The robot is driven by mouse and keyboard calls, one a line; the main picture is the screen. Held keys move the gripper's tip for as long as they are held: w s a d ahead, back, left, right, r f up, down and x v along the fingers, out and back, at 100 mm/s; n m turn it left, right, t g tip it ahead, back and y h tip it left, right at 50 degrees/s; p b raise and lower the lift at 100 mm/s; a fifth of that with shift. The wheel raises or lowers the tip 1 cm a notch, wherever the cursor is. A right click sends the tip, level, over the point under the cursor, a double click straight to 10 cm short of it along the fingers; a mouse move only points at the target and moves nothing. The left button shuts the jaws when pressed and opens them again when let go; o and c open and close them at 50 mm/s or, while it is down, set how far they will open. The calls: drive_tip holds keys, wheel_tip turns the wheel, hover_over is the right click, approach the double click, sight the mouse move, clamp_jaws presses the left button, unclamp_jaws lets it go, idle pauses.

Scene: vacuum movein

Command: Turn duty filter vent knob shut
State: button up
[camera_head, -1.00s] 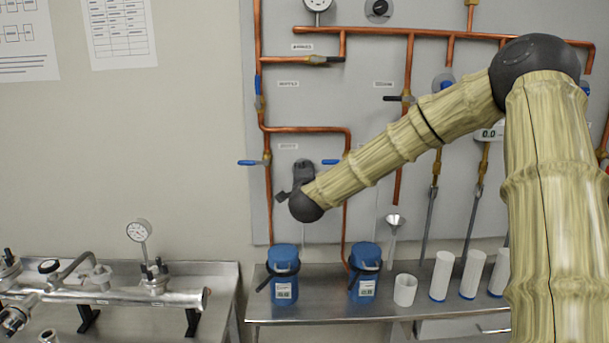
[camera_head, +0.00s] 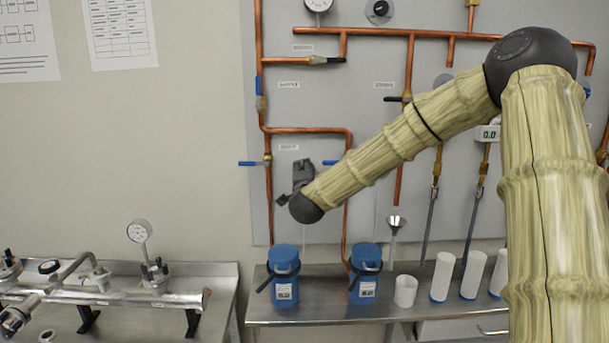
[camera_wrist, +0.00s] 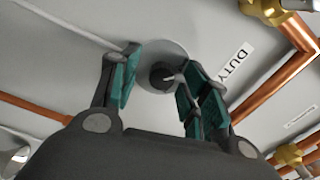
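The duty vent knob (camera_wrist: 162,76) is a small black knob with a pale pointer mark on a round grey plate, beside a label (camera_wrist: 234,62) reading DUTY in the wrist view. My gripper (camera_wrist: 158,82) is open, with its teal-padded fingers on either side of the knob. A gap shows between the left finger and the knob; the right finger is close to it, and I cannot tell if it touches. In the head view my gripper (camera_head: 302,172) is at the panel, and the knob is hidden behind it.
Copper pipes (camera_head: 310,130) with a blue-handled valve (camera_head: 250,163) run close around my gripper. Below, blue canisters (camera_head: 284,278), a funnel (camera_head: 395,224) and white cylinders (camera_head: 442,275) stand on a steel bench (camera_head: 320,312).

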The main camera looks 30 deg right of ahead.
drive_tip(key=v, duration=1.2)
drive_tip(key=shift+f, duration=0.1)
idle(0.4)
